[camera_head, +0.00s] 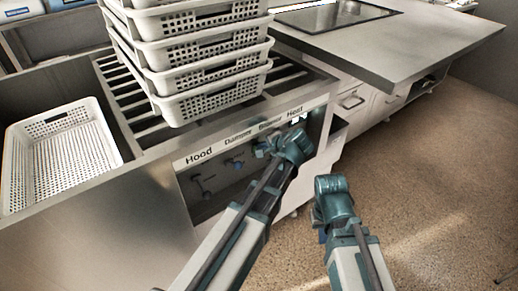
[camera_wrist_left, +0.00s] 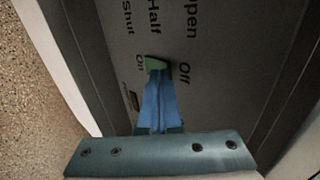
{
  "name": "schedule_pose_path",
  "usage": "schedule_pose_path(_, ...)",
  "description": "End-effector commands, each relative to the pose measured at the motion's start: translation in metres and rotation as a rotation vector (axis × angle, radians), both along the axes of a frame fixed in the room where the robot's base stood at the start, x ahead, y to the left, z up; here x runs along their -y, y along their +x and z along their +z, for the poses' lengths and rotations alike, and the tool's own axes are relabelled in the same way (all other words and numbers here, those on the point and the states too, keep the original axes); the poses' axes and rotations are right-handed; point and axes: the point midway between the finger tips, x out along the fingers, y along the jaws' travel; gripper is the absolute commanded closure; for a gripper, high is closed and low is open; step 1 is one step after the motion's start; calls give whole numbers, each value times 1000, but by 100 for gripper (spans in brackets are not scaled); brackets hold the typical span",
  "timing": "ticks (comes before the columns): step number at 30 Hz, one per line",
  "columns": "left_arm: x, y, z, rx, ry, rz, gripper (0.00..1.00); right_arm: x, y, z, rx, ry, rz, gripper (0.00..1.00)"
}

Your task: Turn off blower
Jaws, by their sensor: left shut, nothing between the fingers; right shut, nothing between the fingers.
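The control panel (camera_head: 215,185) carries the labels Hood, Dampers, Blower and Heat. My left gripper (camera_head: 262,151) is at the panel, just below the Blower label, and covers the control there. In the left wrist view, a small green switch (camera_wrist_left: 154,63) sits between the words On and Off. The blue fingers of my left gripper (camera_wrist_left: 158,88) are shut with nothing between them, and their tips overlap the switch's lower edge. I cannot tell whether they touch it. My right gripper (camera_head: 323,235) is shut and empty, away from the panel; its fingers are mostly hidden.
Stacked white perforated baskets (camera_head: 195,55) stand on the slatted rack above the panel. Another basket (camera_head: 62,155) lies in the basin at left. A grey counter (camera_head: 420,40) with white cabinets is at the back right. The speckled floor (camera_head: 440,180) at right is largely clear.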

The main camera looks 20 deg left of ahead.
Motion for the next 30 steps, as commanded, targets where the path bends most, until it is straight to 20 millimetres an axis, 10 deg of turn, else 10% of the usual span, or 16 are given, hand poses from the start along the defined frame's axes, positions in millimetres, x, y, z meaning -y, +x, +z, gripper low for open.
schedule_pose_path(30, -7, 6, 18, 2, 4, -1, 100, 0, 0, 18, 0, 1, 0, 100)
